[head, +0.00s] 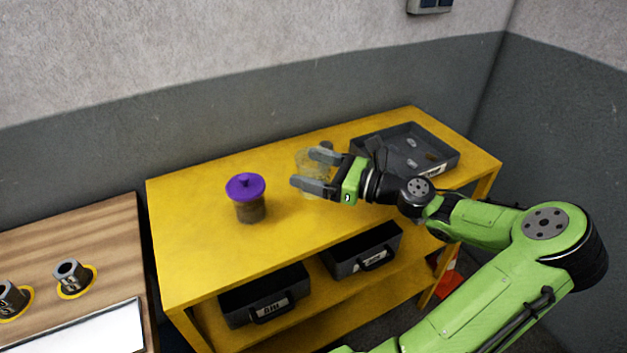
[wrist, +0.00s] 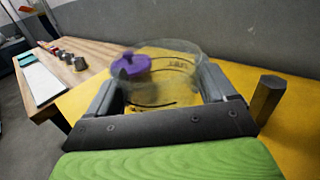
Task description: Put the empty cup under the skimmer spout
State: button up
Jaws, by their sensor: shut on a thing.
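A clear, see-through cup (head: 306,160) is between the fingers of my gripper (head: 311,169), over the yellow bench. In the wrist view the cup (wrist: 168,88) shows between both grey fingers (wrist: 163,92), which are shut on it. It looks upright and empty, with a few dark marks on it. I cannot tell whether its base touches the bench top. No skimmer or spout can be made out in either view.
A jar with a purple lid (head: 246,190) and dark contents stands left of my gripper. A grey tray (head: 447,161) with small parts is at the right. A dark post (wrist: 268,98) stands beside my right finger. Black bins (head: 265,297) sit below. The bench's front left is clear.

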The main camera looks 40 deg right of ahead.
notch_tip(320, 180, up, 11)
jog(key=p, duration=0.4)
